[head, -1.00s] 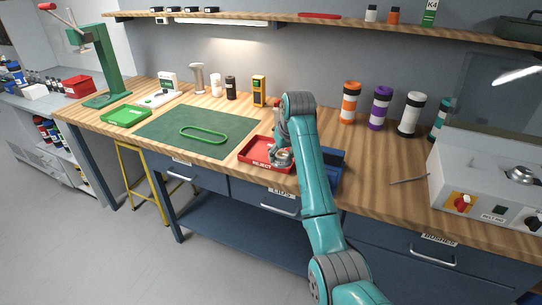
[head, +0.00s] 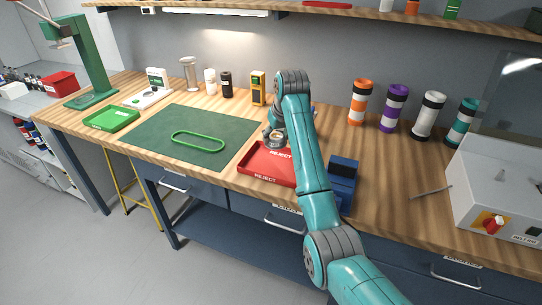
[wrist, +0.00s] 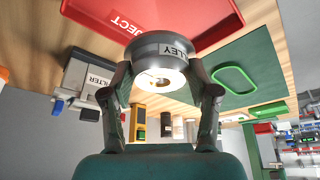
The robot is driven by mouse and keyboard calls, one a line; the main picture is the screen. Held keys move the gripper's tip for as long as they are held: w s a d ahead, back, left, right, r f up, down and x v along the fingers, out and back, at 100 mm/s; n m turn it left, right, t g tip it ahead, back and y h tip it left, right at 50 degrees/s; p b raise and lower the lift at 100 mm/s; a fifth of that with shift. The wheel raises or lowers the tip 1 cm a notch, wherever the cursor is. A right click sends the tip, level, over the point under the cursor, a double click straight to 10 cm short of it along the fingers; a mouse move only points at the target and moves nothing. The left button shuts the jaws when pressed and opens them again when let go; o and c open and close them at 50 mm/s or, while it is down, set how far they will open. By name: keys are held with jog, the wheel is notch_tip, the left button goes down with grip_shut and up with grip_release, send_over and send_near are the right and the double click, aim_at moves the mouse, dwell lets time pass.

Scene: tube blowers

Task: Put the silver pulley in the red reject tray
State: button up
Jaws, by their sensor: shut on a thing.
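The silver pulley (wrist: 158,52) is a round grey metal disc with a bright hub and a partly hidden label. My gripper (wrist: 163,78) is shut on it, with one finger on each side, in the wrist view. In the head view the pulley (head: 274,138) shows at my gripper (head: 277,132), at the back edge of the red reject tray (head: 258,163). Whether it is clear of the tray's rim cannot be told. The tray (wrist: 185,20) lies beyond the pulley at the top of the wrist view. My arm hides the tray's right part in the head view.
A green mat (head: 190,130) with a green belt loop (head: 198,141) lies left of the tray. A blue container (head: 343,175) stands to the right. Striped rolls (head: 395,108) stand along the back right, and a yellow device (head: 258,90) stands behind.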

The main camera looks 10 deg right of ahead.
aim_at(279, 145)
jog(key=shift+w+f, duration=0.1)
jog(key=shift+w, duration=0.3)
notch_tip(279, 145, down, 10)
jog(key=shift+w+r, duration=0.1)
jog(key=shift+r, duration=0.05)
jog(key=o, duration=1.4)
jog(key=shift+c, duration=0.2)
jog(key=v, duration=1.2)
jog(key=shift+d, duration=0.1)
